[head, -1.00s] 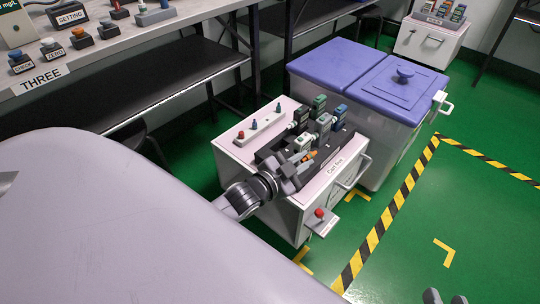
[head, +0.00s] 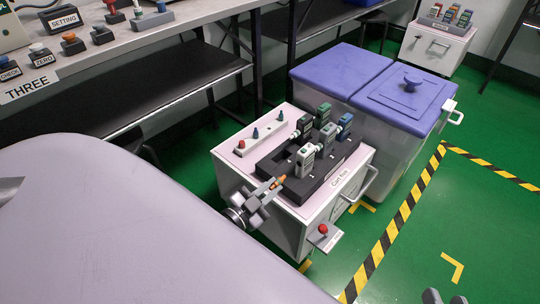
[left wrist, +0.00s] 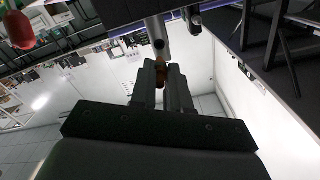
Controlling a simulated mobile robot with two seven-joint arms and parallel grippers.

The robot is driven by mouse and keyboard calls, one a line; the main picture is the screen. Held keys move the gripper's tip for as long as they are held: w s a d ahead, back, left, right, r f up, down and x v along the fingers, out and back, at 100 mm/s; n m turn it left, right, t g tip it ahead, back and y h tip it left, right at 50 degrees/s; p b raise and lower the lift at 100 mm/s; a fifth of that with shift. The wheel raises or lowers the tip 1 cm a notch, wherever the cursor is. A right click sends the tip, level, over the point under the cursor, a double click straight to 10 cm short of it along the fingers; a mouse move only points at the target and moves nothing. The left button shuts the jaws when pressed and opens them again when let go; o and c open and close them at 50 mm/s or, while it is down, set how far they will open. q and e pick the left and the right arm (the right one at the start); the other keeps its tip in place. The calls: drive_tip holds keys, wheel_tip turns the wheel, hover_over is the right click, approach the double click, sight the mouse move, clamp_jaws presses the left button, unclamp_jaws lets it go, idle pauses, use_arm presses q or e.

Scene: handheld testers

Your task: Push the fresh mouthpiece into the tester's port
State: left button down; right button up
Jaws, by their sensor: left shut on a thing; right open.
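My left gripper (head: 270,187) is shut on a small orange piece (head: 281,180) at the near left edge of the cart top. In the left wrist view the orange-brown piece (left wrist: 160,72) shows between the fingertips, with a grey cylinder (left wrist: 157,40) just beyond. A grey tester (head: 306,160) stands upright nearest the gripper in a black rack (head: 315,183), a short gap away. A dark tester (head: 304,127) with a small white stub stands behind it, beside green, grey and blue testers (head: 344,124). I cannot tell which port is meant. My right gripper (head: 445,298) is open and empty at the bottom edge.
A red button (head: 323,229) sticks out at the cart's front. Purple-lidded bins (head: 400,95) stand right behind the cart. Green floor is free at the right.

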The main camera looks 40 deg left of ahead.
sight(285, 176)
use_arm(q)
drive_tip(key=shift+w+d+b, duration=0.15)
drive_tip(key=shift+w+b, duration=0.2)
drive_tip(key=shift+w, duration=1.8)
use_arm(e)
drive_tip(key=shift+s+d, duration=0.1)
drive_tip(key=shift+d, duration=0.15)
drive_tip(key=shift+f, duration=0.1)
use_arm(q)
drive_tip(key=shift+r+p, duration=0.1)
drive_tip(key=shift+p, duration=0.25)
use_arm(e)
drive_tip(key=shift+r, duration=0.35)
use_arm(q)
drive_tip(key=shift+w+d+b, duration=0.15)
drive_tip(key=shift+w+b, duration=0.4)
drive_tip(key=shift+w, duration=1.25)
use_arm(e)
drive_tip(key=shift+f, duration=0.45)
use_arm(q)
drive_tip(key=c, duration=1)
unclamp_jaws()
drive_tip(key=shift+c, duration=0.2)
